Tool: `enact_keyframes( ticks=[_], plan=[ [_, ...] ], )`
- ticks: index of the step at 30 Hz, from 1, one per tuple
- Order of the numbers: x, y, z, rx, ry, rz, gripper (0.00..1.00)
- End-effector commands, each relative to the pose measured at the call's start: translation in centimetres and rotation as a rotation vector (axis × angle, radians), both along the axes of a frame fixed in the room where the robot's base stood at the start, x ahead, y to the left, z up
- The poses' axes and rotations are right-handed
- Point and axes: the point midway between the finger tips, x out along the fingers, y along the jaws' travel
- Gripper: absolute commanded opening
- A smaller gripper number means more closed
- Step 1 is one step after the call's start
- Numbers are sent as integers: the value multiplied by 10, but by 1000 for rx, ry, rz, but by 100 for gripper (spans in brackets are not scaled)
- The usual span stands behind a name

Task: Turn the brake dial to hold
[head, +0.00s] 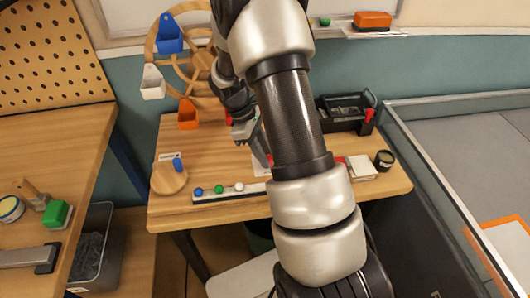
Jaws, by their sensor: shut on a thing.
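My gripper (246,131) is low over the middle of the wooden table, in front of the wheel, pointing down. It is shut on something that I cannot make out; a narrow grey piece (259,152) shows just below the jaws. I cannot pick out a brake dial or a hold mark for certain. A round wooden disc (168,182) with a small blue piece (178,164) and a white label (169,156) is at the table's left, apart from my gripper. My arm hides much of the table's middle.
A black toolbox (345,114) and a dark cup (384,160) are right. The table's front-left (165,215) is clear.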

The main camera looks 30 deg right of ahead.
Motion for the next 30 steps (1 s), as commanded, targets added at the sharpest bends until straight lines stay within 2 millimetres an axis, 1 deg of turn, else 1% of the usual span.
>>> enact_keyframes(
  ticks=[13,14,16,17,25,28,30],
  plan=[
    [0,0,0,0,0,-10,3],
    [0,0,0,0,0,-9,31],
    [0,0,0,0,0,-9,42],
    [0,0,0,0,0,-9,44],
    [0,0,1,0,0,-8,44],
    [2,2,6,0,-2,-7,44],
    [5,4,15,0,-3,-6,44]
  ],
)
